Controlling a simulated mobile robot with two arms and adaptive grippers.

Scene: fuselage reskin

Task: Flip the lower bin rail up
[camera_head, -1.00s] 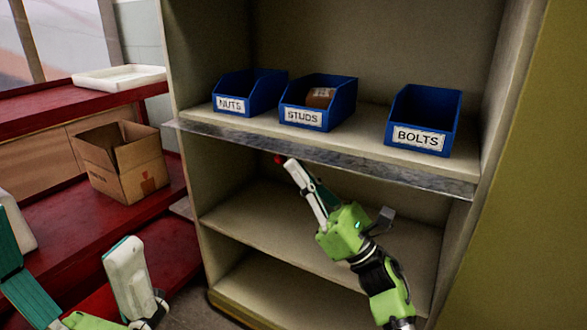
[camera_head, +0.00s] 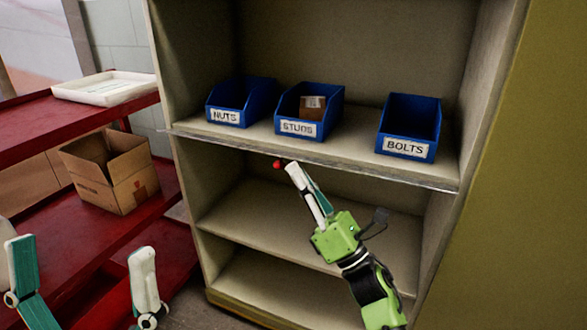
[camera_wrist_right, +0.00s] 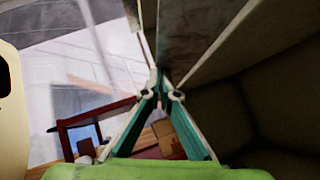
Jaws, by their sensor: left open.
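The lower bin rail (camera_head: 360,168) is a thin metal strip along the front edge of the shelf that holds the blue bins. A small red knob (camera_head: 277,163) shows just below it, left of the middle. My right gripper (camera_head: 291,166) is under the rail, its fingertips beside the knob. Whether they touch the knob or rail is unclear. In the right wrist view, its fingers (camera_wrist_right: 160,88) come together at the tips with nothing visible between them. My left gripper (camera_head: 82,247) is open and empty at the lower left, away from the cabinet.
Blue bins labelled NUTS (camera_head: 240,101), STUDS (camera_head: 309,110) and BOLTS (camera_head: 408,126) stand on the shelf; STUDS holds a small box. Lower shelves (camera_head: 260,225) are empty. A red cart (camera_head: 90,245) at left carries a cardboard box (camera_head: 112,172) and a white tray (camera_head: 104,88).

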